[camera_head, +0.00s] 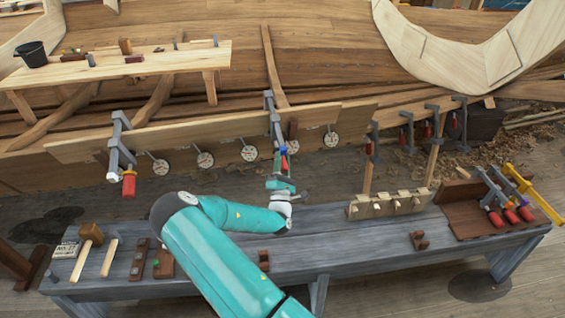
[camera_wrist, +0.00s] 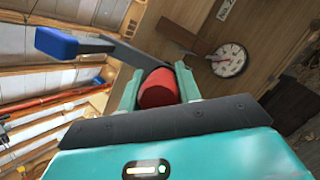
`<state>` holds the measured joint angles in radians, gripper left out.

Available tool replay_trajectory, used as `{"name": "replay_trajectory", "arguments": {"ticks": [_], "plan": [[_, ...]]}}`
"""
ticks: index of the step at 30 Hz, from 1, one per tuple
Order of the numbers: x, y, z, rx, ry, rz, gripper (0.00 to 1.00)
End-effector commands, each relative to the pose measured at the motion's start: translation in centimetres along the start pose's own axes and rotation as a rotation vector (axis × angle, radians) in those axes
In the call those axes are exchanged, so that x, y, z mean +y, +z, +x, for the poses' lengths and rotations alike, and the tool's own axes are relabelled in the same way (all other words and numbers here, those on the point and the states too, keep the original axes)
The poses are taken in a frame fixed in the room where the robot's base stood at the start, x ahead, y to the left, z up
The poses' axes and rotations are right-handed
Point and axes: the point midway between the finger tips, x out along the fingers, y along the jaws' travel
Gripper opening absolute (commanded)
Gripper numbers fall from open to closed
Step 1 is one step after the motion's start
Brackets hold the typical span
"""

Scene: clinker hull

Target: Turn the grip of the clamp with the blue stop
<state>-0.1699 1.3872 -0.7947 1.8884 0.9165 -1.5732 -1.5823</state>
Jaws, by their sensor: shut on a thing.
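The clamp with the blue stop is a grey bar clamp (camera_head: 274,122) on the plank at the middle of the hull. In the wrist view its blue stop (camera_wrist: 57,42) sits at the end of the grey bar (camera_wrist: 95,46), upper left. Its red grip (camera_wrist: 158,88) lies between my two fingers; a little of the red grip (camera_head: 284,163) shows in the head view. My gripper (camera_head: 281,178) is shut on the red grip, with a finger on each side (camera_wrist: 157,80). My fingers partly hide the grip, and its turn angle cannot be read.
Another clamp with a red grip (camera_head: 128,185) hangs on the plank at left. Several round dials (camera_head: 249,153) line the plank. The workbench (camera_head: 330,240) below carries a mallet (camera_head: 90,234), a pegged wooden block (camera_head: 388,204) and a rack of clamps (camera_head: 480,205).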

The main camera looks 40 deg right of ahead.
Motion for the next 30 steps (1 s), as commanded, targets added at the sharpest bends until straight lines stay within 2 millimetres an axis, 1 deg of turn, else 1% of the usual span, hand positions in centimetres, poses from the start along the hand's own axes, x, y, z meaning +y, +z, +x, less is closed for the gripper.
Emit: {"name": "replay_trajectory", "arguments": {"ticks": [3, 9, 26, 27, 29, 30], "plan": [[0.06, -0.01, 0.02, 0.001, 0.026, -0.066, 0.11], [0.12, 0.03, 0.06, -0.001, 0.052, -0.138, 0.11], [0.19, 0.03, 0.14, -0.001, 0.063, -0.168, 0.11], [0.19, 0.03, 0.14, -0.001, 0.063, -0.168, 0.40], [0.18, 0.02, 0.12, -0.001, 0.063, -0.167, 0.51], [0.16, 0.02, 0.11, -0.001, 0.063, -0.167, 0.56]]}}
